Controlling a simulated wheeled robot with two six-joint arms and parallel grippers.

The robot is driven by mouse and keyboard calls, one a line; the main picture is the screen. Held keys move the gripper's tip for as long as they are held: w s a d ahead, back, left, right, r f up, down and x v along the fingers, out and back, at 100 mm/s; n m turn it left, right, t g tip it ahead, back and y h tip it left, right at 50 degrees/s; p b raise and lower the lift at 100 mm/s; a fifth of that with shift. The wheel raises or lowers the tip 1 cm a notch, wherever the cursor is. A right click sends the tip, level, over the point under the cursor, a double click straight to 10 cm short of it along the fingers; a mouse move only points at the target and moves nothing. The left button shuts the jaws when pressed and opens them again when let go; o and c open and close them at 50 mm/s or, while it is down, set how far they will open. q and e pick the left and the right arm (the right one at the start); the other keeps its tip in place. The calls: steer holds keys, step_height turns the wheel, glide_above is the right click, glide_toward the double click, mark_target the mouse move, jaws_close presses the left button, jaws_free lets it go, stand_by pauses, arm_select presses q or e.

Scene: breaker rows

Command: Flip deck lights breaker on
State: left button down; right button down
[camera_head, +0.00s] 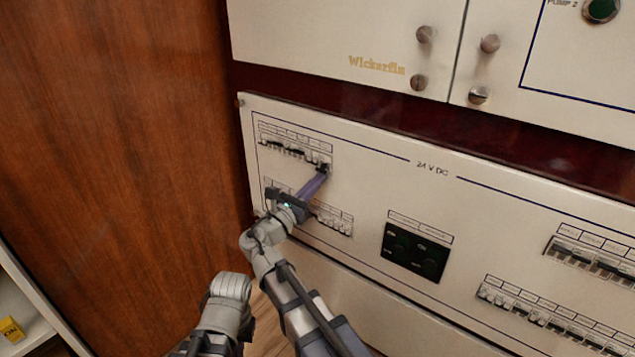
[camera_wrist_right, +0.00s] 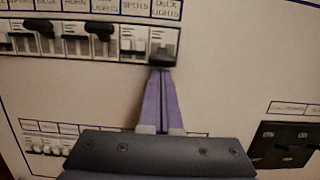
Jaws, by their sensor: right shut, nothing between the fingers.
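The deck lights breaker (camera_wrist_right: 163,45) is the rightmost in the upper row, under a label reading DECK LIGHTS. Its dark lever (camera_wrist_right: 162,61) shows at the lower part of the breaker. My right gripper (camera_wrist_right: 161,76) is shut and empty, with its purple fingertips just below that lever; I cannot tell whether they touch it. In the head view my right gripper (camera_head: 321,176) reaches up to the right end of the upper breaker row (camera_head: 290,149), and its fingers partly cover the panel there. My left gripper is not in view.
A lower breaker row (camera_head: 335,220) sits below my right gripper. A wooden wall (camera_head: 110,130) stands at left.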

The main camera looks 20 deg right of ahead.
mark_target(319, 171)
steer(key=r+g+y+p, duration=0.1)
steer(key=y+p, duration=0.1)
steer(key=p, duration=0.4)
steer(key=r+g+y+p, duration=0.1)
steer(key=g+y+p, duration=0.1)
steer(key=p, duration=0.4)
steer(key=s+a+r+g+y+p, duration=0.1)
steer(key=r+g+y+p, duration=0.1)
steer(key=p, duration=0.5)
steer(key=shift+a, duration=0.1)
steer(key=r+g+y+p, duration=0.1)
steer(key=p, duration=0.3)
steer(key=shift+r+y, duration=0.1)
steer(key=shift+y, duration=0.3)
steer(key=shift+f, duration=0.35)
stand_by(0.4)
steer(key=shift+r, duration=0.1)
steer(key=shift+r+p, duration=0.55)
steer(key=shift+r, duration=0.2)
